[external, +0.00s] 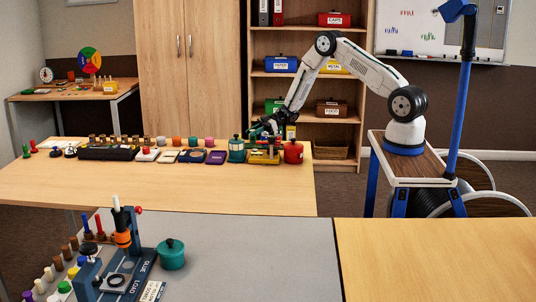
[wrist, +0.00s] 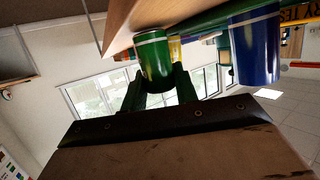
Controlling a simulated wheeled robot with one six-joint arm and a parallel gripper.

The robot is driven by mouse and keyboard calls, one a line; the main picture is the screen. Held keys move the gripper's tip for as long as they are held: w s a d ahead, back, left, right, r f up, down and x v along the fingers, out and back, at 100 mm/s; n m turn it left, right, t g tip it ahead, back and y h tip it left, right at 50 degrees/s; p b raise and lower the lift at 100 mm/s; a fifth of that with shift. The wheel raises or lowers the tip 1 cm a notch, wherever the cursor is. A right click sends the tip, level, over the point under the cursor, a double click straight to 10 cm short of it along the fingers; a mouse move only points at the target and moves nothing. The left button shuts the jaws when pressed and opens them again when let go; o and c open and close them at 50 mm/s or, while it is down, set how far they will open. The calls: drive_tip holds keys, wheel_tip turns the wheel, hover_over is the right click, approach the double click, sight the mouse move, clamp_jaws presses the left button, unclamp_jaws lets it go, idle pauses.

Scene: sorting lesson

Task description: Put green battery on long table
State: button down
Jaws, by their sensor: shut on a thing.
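My gripper (wrist: 150,85) is shut on the green battery (wrist: 154,58), a green cylinder with a pale end, seen between the dark fingers in the wrist view. In the external view my gripper (external: 262,127) is low over the back right part of the long wooden table (external: 150,190), among the objects there. The battery is too small to make out there. A wooden edge (wrist: 150,15) shows close to the battery in the wrist view; I cannot tell whether they touch.
A blue cylinder (wrist: 255,48) is beside the battery in the wrist view. A teal pot (external: 236,150), a yellow holder (external: 264,155) and a red pot (external: 293,152) stand near my gripper. Several trays and pieces line the table's back. Its front strip is clear.

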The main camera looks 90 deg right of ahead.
drive_tip(key=shift+f, duration=0.15)
drive_tip(key=c, duration=1.1)
unclamp_jaws()
